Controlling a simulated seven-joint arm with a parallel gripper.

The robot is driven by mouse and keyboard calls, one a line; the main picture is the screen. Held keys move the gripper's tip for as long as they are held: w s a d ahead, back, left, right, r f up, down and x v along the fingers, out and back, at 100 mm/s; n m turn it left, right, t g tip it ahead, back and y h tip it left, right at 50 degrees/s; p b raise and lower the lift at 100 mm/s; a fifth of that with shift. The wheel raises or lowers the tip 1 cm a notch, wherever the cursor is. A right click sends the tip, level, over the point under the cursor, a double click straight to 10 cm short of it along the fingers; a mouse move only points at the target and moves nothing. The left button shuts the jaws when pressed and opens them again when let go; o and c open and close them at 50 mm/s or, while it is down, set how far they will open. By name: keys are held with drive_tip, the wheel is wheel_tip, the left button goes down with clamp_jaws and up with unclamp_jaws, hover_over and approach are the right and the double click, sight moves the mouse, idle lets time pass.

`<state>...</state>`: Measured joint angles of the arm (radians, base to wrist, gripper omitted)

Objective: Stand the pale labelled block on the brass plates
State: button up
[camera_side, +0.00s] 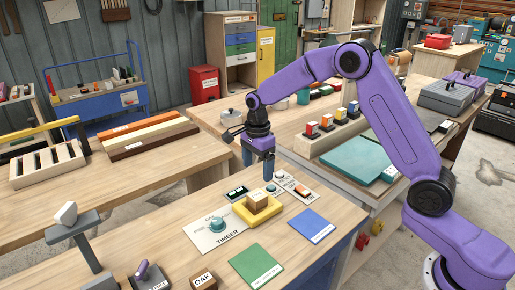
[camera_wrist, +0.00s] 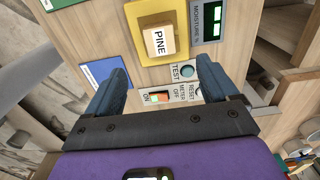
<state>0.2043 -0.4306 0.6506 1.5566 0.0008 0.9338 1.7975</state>
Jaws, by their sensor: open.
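The pale wooden block (camera_side: 257,200) sits on a raised yellow base (camera_side: 243,214) on the front bench. In the wrist view the block (camera_wrist: 160,42) shows its PINE label towards the camera, and the yellow base (camera_wrist: 150,17) surrounds it. I cannot make out separate brass plates; anything directly under the block is hidden. My gripper (camera_side: 268,173) points down above the bench, just behind the base and apart from the block. In the wrist view my gripper (camera_wrist: 168,84) has its fingers wide apart with nothing between them; the block lies beyond the fingertips.
A moisture display (camera_wrist: 207,22), TEST button (camera_wrist: 186,72) and METER switch (camera_wrist: 157,97) are near the base.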

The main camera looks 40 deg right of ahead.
wheel_tip(320, 180, up, 6)
idle(0.5)
drive_tip(key=s+a+r+n, duration=0.2)
drive_tip(key=s+a+n, duration=0.1)
drive_tip(key=s+n, duration=0.6)
drive_tip(key=s+a+r+n, duration=0.1)
drive_tip(key=s+a+n, duration=0.1)
drive_tip(key=s+n, duration=0.7)
drive_tip(key=s+d+f+n, duration=0.1)
drive_tip(key=s+d+n, duration=0.2)
drive_tip(key=s+n, duration=0.3)
drive_tip(key=s+d+n, duration=0.3)
drive_tip(key=s+n, duration=0.3)
drive_tip(key=s, duration=0.8)
drive_tip(key=shift+s+d+f+n, duration=0.3)
drive_tip(key=shift+s+f, duration=0.05)
drive_tip(key=shift+f, duration=0.05)
